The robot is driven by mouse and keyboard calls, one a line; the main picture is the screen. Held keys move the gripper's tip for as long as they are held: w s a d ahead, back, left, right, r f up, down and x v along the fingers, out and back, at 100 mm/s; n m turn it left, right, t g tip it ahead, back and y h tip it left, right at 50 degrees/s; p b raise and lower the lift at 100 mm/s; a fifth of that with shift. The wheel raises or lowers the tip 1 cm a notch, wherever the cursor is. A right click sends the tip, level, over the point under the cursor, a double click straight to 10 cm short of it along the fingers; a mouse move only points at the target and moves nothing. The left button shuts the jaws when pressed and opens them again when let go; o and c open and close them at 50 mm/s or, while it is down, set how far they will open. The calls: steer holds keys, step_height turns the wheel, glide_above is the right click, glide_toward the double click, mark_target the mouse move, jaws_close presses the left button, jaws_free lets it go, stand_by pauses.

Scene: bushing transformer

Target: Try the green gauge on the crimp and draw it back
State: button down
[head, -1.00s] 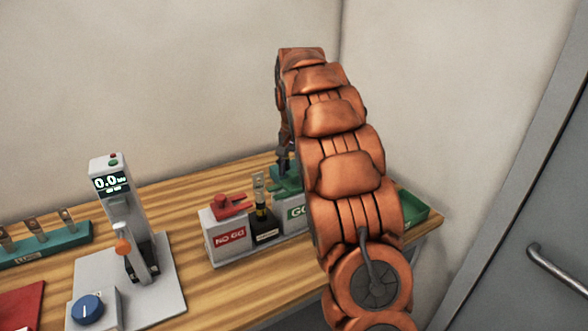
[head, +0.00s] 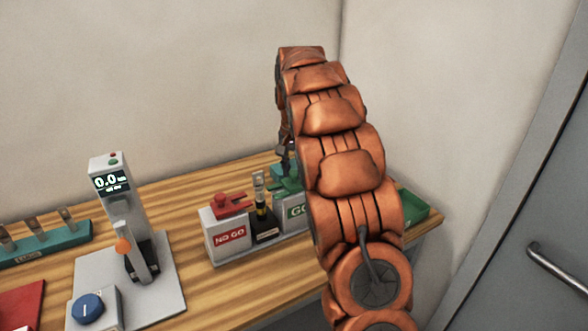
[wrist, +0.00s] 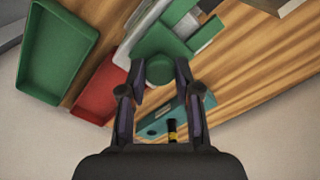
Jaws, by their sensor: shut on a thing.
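The green gauge (head: 284,184) is at the white GO block (head: 292,217) in the head view, partly hidden behind my arm. My gripper (wrist: 160,76) is shut on the green gauge's round knob (wrist: 160,68) in the wrist view; the gauge's flat green body (wrist: 160,43) shows beyond it. I cannot tell whether the gauge touches the block. The crimp (head: 261,208), with a metal lug on top and a yellow band, stands upright in a black holder (head: 264,234), left of the GO block and apart from the gauge.
The red gauge (head: 231,203) sits on the NO GO block (head: 229,235). The tester (head: 125,210) reads 0.0. A teal lug rack (head: 45,245) is at left. Green (wrist: 60,50) and red (wrist: 103,90) trays show in the wrist view. Walls close the back and right.

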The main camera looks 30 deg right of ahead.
mark_target(288, 184)
steer(key=shift+a, duration=0.1)
steer(key=shift+a+f+b, duration=0.15)
steer(key=shift+a+b, duration=0.2)
steer(key=shift+b, duration=0.1)
steer(key=shift+w+a+b, duration=0.1)
steer(key=shift+a+b, duration=0.2)
steer(key=shift+a, duration=0.25)
steer(key=c, duration=0.8)
jaws_free()
steer(key=shift+r, duration=0.25)
steer(key=shift+r, duration=3.65)
